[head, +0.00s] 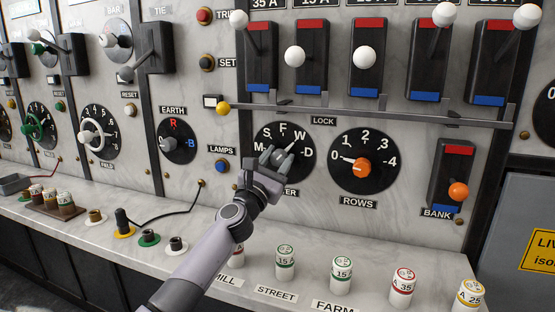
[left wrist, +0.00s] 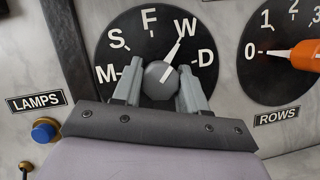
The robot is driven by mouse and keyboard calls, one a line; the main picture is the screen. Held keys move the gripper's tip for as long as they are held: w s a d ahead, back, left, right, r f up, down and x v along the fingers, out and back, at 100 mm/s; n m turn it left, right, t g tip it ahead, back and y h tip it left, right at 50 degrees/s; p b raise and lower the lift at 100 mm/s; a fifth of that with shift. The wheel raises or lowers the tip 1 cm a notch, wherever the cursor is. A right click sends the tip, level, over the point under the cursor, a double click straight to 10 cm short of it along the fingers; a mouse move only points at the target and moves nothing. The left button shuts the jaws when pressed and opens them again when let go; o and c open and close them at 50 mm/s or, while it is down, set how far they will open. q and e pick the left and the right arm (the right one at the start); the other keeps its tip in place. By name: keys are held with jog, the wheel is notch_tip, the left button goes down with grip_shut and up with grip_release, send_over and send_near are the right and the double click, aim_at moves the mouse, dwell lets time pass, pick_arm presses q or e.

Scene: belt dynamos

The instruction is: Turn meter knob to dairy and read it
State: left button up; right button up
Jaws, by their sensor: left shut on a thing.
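The meter dial (head: 285,180) is a round black plate lettered M, S, F, W and D, its label partly hidden by my arm. It also shows in the left wrist view (left wrist: 110,50). The grey meter knob (left wrist: 158,80) is at its centre, with a white pointer aimed at W. My left gripper (head: 277,158) is at the dial, and its fingers are closed on the knob, one on each side. No meter reading shows in these views. My right gripper is not in view.
The rows dial (head: 362,160) with its orange knob at 0 is just right. The bank switch (head: 452,175) with an orange ball is farther right. A lock bar (head: 370,112) runs above the dials. Several labelled fuses, including one (head: 342,272), stand on the ledge below.

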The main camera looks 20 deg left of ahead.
pick_arm(q)
jog(key=shift+m, duration=0.3)
jog(key=shift+m+g+h+p, duration=0.4)
jog(key=shift+m+h+p, duration=0.4)
jog(key=shift+m+p, duration=0.25)
jog(key=m+h+p, duration=0.1)
jog(key=m, duration=0.2)
jog(key=shift+a+g, duration=0.1)
jog(key=shift+g, duration=0.3)
jog(key=shift+f+m+g+h+p, duration=0.1)
jog(key=shift+m+g+h+p, duration=0.25)
jog(key=shift+m, duration=0.65)
jog(key=shift+f+m+g+h+p, duration=0.15)
jog(key=shift+m+g+p, duration=0.2)
jog(key=shift+m, duration=0.6)
jog(key=shift+r, duration=0.1)
jog(key=o, duration=1)
jog(key=shift+r, duration=0.1)
jog(key=shift+s, duration=0.15)
